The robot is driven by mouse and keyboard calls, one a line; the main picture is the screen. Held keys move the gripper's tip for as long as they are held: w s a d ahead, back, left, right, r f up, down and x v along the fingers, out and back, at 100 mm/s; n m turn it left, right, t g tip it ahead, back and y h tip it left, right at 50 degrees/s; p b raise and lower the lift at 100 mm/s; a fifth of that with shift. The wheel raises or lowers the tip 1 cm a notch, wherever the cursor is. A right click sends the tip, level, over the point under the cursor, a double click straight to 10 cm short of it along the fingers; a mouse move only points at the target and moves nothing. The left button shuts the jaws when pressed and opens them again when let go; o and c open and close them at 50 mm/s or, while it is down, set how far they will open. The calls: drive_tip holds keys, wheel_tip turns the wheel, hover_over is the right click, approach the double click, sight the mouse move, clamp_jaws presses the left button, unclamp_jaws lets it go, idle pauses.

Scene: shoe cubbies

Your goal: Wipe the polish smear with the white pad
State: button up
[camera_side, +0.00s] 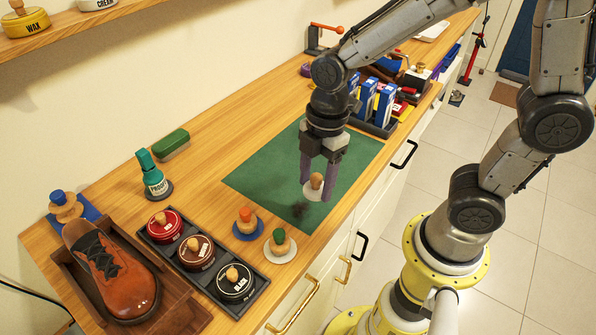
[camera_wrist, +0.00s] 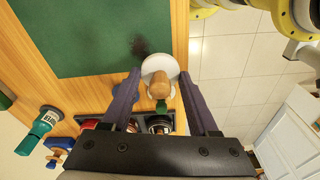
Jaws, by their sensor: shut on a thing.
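The white pad (camera_side: 313,194) is a round disc with a wooden knob. My gripper (camera_side: 316,182) is shut on it, with one purple finger on each side. In the wrist view the pad (camera_wrist: 155,66) sits between the fingertips (camera_wrist: 160,76). The polish smear (camera_side: 300,210) is a dark, blurry patch on the green mat (camera_side: 250,178), near its front edge. It also shows in the wrist view (camera_wrist: 141,47). The pad is just beside the smear and over the mat in the side view; I cannot tell whether it touches the mat.
A blue pad with an orange knob (camera_side: 247,226) and a pale pad with a green knob (camera_side: 280,245) stand left of the mat. Beyond them are a tray of polish tins (camera_side: 196,253) and a brown shoe (camera_side: 115,276). Blue boxes (camera_side: 367,98) stand behind right. Most of the mat is clear.

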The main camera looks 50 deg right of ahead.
sight(315, 192)
drive_tip(key=shift+f, duration=3.95)
drive_tip(key=shift+w, duration=0.85)
drive_tip(key=shift+c, duration=0.7)
drive_tip(key=shift+w, duration=2.6)
drive_tip(key=shift+s, duration=3.3)
drive_tip(key=shift+w, duration=3.3)
drive_tip(key=shift+s, duration=3.5)
wheel_tip(315, 192, up, 5)
drive_tip(key=shift+w+f, duration=0.15)
drive_tip(key=shift+r, duration=1.75)
